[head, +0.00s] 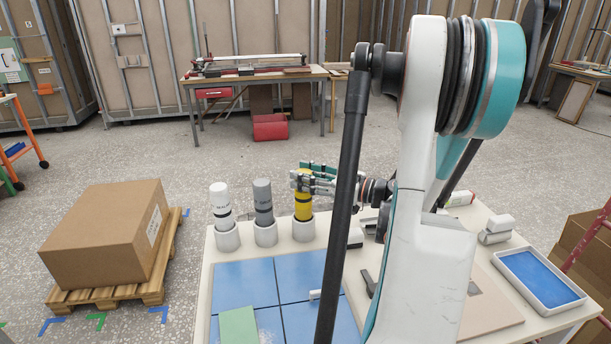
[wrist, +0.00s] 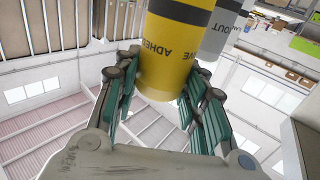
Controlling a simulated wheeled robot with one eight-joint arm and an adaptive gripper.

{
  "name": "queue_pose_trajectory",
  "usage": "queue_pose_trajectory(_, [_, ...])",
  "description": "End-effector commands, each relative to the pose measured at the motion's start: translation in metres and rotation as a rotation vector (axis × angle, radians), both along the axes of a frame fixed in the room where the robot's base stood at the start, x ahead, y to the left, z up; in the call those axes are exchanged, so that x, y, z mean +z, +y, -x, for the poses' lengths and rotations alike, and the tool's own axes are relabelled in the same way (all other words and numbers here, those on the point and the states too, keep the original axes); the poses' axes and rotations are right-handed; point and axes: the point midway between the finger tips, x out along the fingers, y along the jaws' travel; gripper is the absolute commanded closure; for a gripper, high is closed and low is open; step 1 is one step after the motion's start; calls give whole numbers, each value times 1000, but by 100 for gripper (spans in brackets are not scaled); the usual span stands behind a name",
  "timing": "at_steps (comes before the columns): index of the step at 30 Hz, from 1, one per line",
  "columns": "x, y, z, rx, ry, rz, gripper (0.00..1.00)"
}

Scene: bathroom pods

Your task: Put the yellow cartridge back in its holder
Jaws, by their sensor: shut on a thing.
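The yellow cartridge (head: 303,208), with dark bands, stands upright at the rightmost white holder (head: 303,231) at the table's back edge. Its lower end meets the holder's rim in the head view; how deep it sits inside cannot be told. My gripper (head: 304,182) is shut around the cartridge's upper part, coming from the right. In the wrist view the yellow cartridge (wrist: 169,62) is between the green-padded fingers, with upside-down lettering and a black band.
A white cartridge (head: 220,200) and a grey cartridge (head: 263,200) stand in their own holders just left. Blue tiles (head: 245,283) and a green piece (head: 238,326) lie in front. A blue-bottomed tray (head: 541,277) is at the right. A large box (head: 100,235) on a pallet stands left of the table.

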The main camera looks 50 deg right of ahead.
Motion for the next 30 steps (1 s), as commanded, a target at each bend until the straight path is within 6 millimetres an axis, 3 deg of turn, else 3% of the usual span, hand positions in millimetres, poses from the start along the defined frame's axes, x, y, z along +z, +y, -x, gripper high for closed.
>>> queue_pose_trajectory(30, [-14, 0, 0, 0, -1, 0, 100])
